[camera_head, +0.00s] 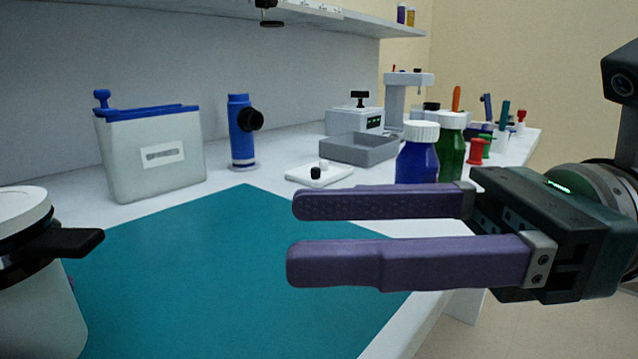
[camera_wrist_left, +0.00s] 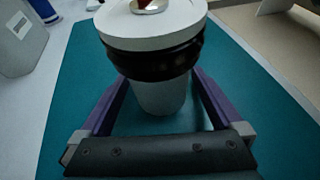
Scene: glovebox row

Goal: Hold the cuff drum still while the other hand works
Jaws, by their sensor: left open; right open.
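The cuff drum (camera_head: 35,310) is a white cylinder with a pale lid and a black band. It stands at the left edge of the head view, cut off by the frame, with a black lug sticking out to the right. In the left wrist view the drum (camera_wrist_left: 160,97) is between the two purple fingers of my left gripper (camera_wrist_left: 158,88). That gripper is open; its fingertips are partly hidden by the drum, and contact cannot be told. My right gripper (camera_head: 292,233) is open and empty, above the right part of the teal mat (camera_head: 220,270), away from the drum.
Behind the mat stand a grey container with a blue lid (camera_head: 150,155), a blue cylinder (camera_head: 241,132) and a grey tray (camera_head: 358,149). A blue bottle (camera_head: 417,160) and a green bottle (camera_head: 449,150) stand behind my right gripper. The mat's middle is clear.

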